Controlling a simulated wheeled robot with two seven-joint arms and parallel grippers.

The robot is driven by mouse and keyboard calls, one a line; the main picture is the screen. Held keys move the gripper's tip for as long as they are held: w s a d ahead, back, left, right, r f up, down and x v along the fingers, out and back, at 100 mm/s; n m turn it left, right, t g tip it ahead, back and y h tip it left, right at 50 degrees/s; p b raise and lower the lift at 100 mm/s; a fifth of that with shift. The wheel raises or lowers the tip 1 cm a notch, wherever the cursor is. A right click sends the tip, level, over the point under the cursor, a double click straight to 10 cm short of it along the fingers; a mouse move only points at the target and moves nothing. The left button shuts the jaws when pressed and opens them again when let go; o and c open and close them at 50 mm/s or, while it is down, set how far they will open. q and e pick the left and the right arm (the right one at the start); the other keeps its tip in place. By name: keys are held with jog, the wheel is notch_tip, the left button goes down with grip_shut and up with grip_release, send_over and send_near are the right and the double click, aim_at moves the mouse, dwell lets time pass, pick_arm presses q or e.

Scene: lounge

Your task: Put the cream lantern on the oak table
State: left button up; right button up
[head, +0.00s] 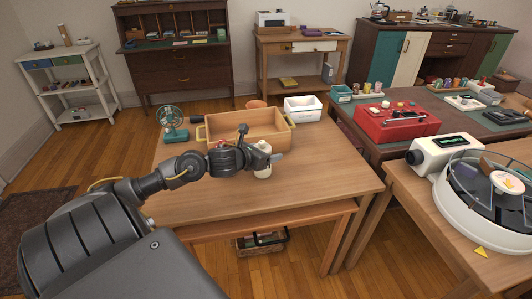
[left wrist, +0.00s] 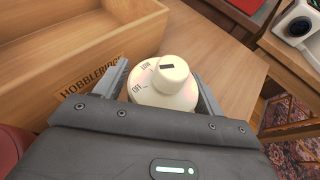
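The cream lantern (head: 262,163) is at my left gripper (head: 270,158), over the light wooden table (head: 300,190), just in front of a wooden crate. In the left wrist view the lantern's round top (left wrist: 165,84), with a knob and the words LOW and OFF, sits between the two fingers of my left gripper (left wrist: 163,88). A finger lies close against each side, and the gripper looks shut on it. The lantern looks upright. I cannot tell whether its base touches the tabletop. My right gripper is not in view.
The wooden crate (head: 240,128) stands right behind the lantern. The table's front and right parts are clear. Another table with a red toolbox-like case (head: 395,122) stands at the right.

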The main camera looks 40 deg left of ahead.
pick_arm(q)
jog(key=shift+o, duration=0.5)
jog(key=shift+r, duration=0.15)
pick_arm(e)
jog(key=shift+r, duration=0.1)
pick_arm(q)
jog(key=shift+s, duration=0.35)
jog(key=p+v, duration=0.1)
jog(key=v, duration=1)
jog(key=shift+r, duration=0.15)
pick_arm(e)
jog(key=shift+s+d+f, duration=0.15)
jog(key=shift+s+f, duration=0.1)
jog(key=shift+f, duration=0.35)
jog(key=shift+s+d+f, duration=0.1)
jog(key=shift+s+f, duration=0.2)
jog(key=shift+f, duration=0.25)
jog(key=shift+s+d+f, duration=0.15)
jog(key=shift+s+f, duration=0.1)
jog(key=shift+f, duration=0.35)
pick_arm(q)
jog(key=shift+s, duration=0.15)
